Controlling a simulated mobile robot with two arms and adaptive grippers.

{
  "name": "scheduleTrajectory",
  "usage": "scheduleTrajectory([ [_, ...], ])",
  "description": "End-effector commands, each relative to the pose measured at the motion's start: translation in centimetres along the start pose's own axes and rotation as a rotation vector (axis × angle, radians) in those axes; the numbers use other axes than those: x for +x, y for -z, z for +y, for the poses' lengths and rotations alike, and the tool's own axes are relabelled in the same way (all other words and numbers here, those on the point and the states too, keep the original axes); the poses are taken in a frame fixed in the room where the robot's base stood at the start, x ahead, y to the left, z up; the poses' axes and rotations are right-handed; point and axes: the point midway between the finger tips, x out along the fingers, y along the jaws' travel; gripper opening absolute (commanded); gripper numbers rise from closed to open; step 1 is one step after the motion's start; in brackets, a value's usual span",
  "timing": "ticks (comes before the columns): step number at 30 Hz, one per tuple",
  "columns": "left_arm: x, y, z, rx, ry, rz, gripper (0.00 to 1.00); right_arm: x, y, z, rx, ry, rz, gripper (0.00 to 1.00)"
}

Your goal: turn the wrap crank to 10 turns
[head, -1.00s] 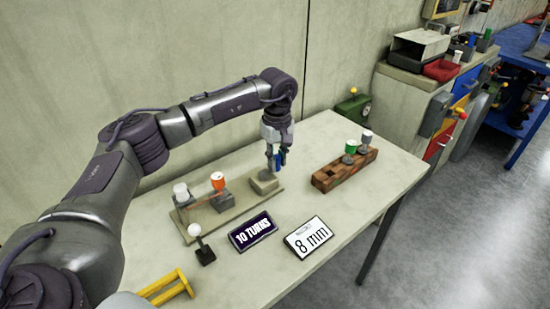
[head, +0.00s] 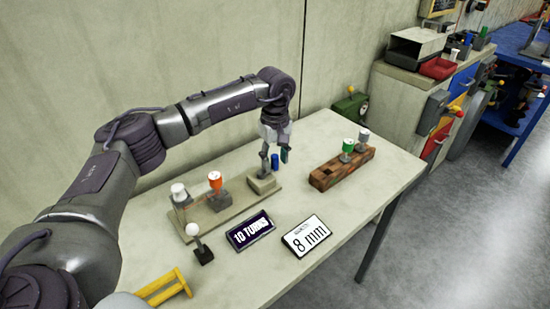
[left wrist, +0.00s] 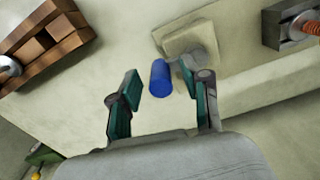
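The wrap crank's blue handle (head: 275,161) stands at the block (head: 263,184) on the right end of the beige winding board (head: 213,222). My left gripper (head: 275,154) is over it, fingers pointing down and apart. In the left wrist view the blue handle (left wrist: 160,78) lies between the open fingertips (left wrist: 159,84), with a gap on each side. The crank's grey arm is partly hidden by a finger. A dark sign (head: 250,231) reads "10 TURNS". My right gripper is not in view.
The board also bears an orange spool (head: 215,181) and a white knob (head: 178,191). A white "8 mm" sign (head: 306,237), a white-balled lever (head: 192,229) and a yellow bracket (head: 163,288) are in front. A brown wooden rack (head: 325,178) stands right of the crank.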

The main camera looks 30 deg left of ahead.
Motion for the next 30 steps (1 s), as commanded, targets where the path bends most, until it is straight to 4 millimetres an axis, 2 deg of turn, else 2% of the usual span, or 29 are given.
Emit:
scheduleTrajectory([
  [5, -0.2, 0.0, 0.0, 0.0, 0.0, 0.0, 0.47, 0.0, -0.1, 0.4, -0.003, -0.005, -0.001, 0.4],
  [8, -1.1, 0.0, 0.1, 0.0, -0.002, 0.0, 0.47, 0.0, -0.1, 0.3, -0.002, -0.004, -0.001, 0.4],
  [21, -9.7, 0.0, 0.1, 0.0, -0.002, 0.001, 0.47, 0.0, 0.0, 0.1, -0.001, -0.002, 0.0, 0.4],
  [25, -11.3, 0.0, 0.1, 0.0, -0.001, 0.0, 0.47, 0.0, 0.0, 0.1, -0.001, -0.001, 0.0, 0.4],
  [30, -12.0, 0.0, 0.0, 0.0, 0.0, -0.001, 0.47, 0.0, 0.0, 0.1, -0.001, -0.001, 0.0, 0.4],
])
